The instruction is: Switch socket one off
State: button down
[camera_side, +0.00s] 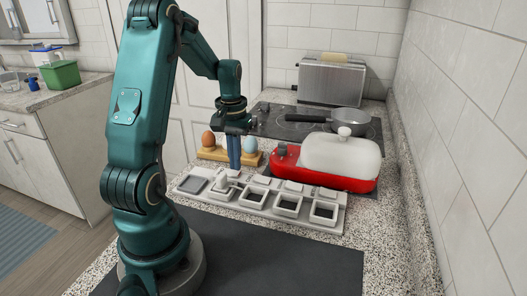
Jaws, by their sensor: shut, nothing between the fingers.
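A long pale power strip (268,209) lies across the counter in front of my arm. It has a row of square sockets with dark insides and small raised pale switches along its far edge. A white plug (221,183) sits in or on the strip near its left end. A grey square (193,185) is at the far left end. My gripper (234,168) is shut and empty, pointing down with its blue fingertips at the far edge of the strip, just behind and right of the plug. I cannot tell whether the tips touch a switch, or which socket is number one.
Behind the strip, a wooden holder (215,154) carries a brown egg (208,139) and a blue egg (251,144). A red appliance with a white lid (342,156) stands close on the right. A pan (348,121) and toaster (331,79) are further back. A dark mat (290,262) lies in front.

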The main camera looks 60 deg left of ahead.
aim_at(236, 173)
jog(key=shift+f, duration=0.6)
dwell(0.3)
jog(key=shift+r, duration=3.55)
